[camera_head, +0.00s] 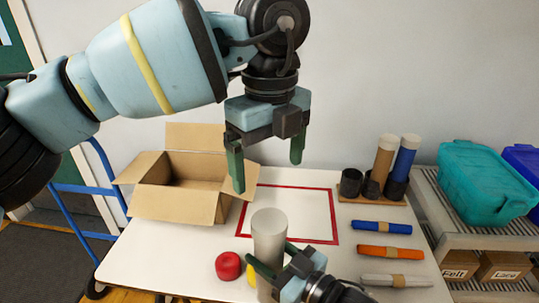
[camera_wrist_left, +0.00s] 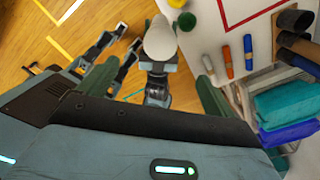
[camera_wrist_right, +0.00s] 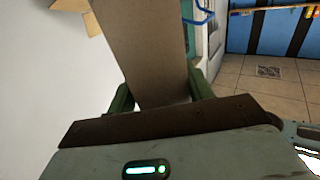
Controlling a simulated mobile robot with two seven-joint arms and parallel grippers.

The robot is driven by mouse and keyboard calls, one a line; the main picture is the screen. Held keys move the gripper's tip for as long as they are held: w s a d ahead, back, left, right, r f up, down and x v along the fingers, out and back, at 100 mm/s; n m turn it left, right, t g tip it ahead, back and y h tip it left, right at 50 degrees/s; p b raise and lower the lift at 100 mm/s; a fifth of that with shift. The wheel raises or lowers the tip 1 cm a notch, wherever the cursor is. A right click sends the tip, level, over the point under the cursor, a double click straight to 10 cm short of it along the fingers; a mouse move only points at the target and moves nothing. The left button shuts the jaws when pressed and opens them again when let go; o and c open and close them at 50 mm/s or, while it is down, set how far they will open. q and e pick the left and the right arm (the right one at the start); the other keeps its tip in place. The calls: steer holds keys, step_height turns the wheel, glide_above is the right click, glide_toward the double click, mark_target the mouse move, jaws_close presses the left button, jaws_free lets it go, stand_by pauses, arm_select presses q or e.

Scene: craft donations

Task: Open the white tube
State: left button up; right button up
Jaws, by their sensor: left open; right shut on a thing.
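In the right wrist view the tube (camera_wrist_right: 145,50) looks brownish in shade between the fingers. My left gripper (camera_head: 267,177) is open and empty, pointing down above the tube, with a gap between them. In the left wrist view the pale top of the tube (camera_wrist_left: 160,40) shows between the open fingers. The lower end of the tube is partly hidden by my right gripper.
An open cardboard box (camera_head: 175,203) stands at the left back. A red-outlined rectangle (camera_head: 335,215) on the table is empty. A red round thing (camera_head: 228,266) is left of the tube. Blue, orange (camera_head: 390,253) and pale rolls lie right. Capped tubes (camera_head: 407,160) stand behind them.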

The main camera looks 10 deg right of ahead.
mark_target(270, 221)
arm_select(q)
step_height(270, 221, down, 11)
steer(key=shift+f, duration=0.15)
stand_by(0.4)
steer(key=c, duration=1.2)
steer(key=shift+o, duration=0.2)
steer(key=shift+r, duration=0.5)
steer(key=shift+r, duration=0.65)
steer(key=shift+r, duration=2.05)
